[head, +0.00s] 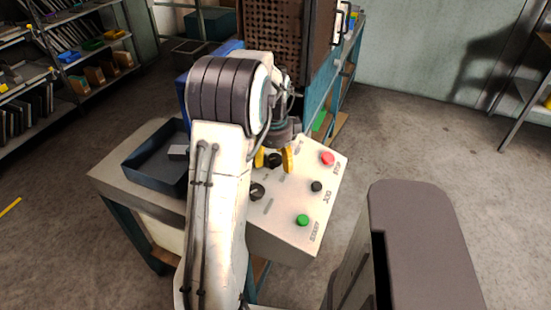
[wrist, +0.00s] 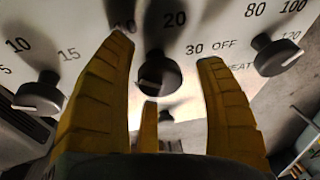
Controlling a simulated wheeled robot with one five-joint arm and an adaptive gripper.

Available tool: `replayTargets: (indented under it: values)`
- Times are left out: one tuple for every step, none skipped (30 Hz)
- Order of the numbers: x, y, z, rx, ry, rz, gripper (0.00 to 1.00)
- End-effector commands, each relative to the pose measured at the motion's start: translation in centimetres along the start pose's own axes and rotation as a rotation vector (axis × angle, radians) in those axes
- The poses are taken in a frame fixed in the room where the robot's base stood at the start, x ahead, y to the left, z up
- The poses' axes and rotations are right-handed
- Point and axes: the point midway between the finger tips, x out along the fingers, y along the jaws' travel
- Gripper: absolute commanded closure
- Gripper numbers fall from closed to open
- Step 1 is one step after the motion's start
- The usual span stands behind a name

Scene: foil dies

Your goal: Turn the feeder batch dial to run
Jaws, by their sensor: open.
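Three black dials show in the wrist view: a left dial (wrist: 38,93) beside 5, 10 and 15, a middle dial (wrist: 160,75) beside 20 and 30, and a right dial (wrist: 276,54) beside OFF, 80, 100 and 120. No feeder batch label or run mark is readable. My gripper (wrist: 166,58) is open, its yellow fingers on either side of the middle dial. I see gaps beside the dial; contact is unclear. In the head view my gripper (head: 274,158) is at the sloped control panel (head: 290,235), and another black dial (head: 257,191) shows nearer.
The panel carries a red button (head: 327,158), a small black button (head: 316,186) and a green button (head: 302,220). A dark tray (head: 135,163) sits left of my arm. A perforated brown cabinet (head: 290,35) rises behind. Open floor lies to the right.

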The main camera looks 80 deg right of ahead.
Motion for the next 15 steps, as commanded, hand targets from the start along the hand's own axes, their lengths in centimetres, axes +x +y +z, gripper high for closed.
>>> replayTargets:
  values:
    - [0.0, 0.0, 0.0, 0.0, 0.0, -0.001, 0.36]
    - [-0.1, 0.0, 0.0, 0.0, 0.0, -0.001, 0.36]
    - [-0.2, 0.0, 0.0, 0.0, 0.0, -0.001, 0.36]
    - [-0.3, -0.1, 0.0, 0.0, 0.0, -0.002, 0.36]
    - [-0.4, -0.1, 0.0, 0.0, 0.0, -0.002, 0.36]
    - [-0.7, -0.1, 0.0, 0.0, 0.0, -0.003, 0.36]
    - [-1.0, -0.1, 0.0, 0.0, 0.0, -0.004, 0.36]
    - [-1.3, -0.1, 0.0, 0.0, 0.0, -0.004, 0.36]
    - [-1.9, -0.1, 0.0, 0.0, 0.0, -0.004, 0.36]
    - [-2.3, -0.1, 0.0, 0.0, 0.0, -0.005, 0.36]
    - [-2.8, -0.1, 0.0, 0.0, 0.0, -0.005, 0.36]
    - [-3.5, -0.1, 0.0, 0.0, 0.0, -0.006, 0.36]
    - [-4.0, -0.1, 0.0, 0.0, 0.0, -0.005, 0.36]
    - [-4.5, -0.2, 0.0, 0.0, 0.0, -0.006, 0.36]
    - [-5.3, -0.1, 0.0, 0.0, 0.0, -0.006, 0.36]
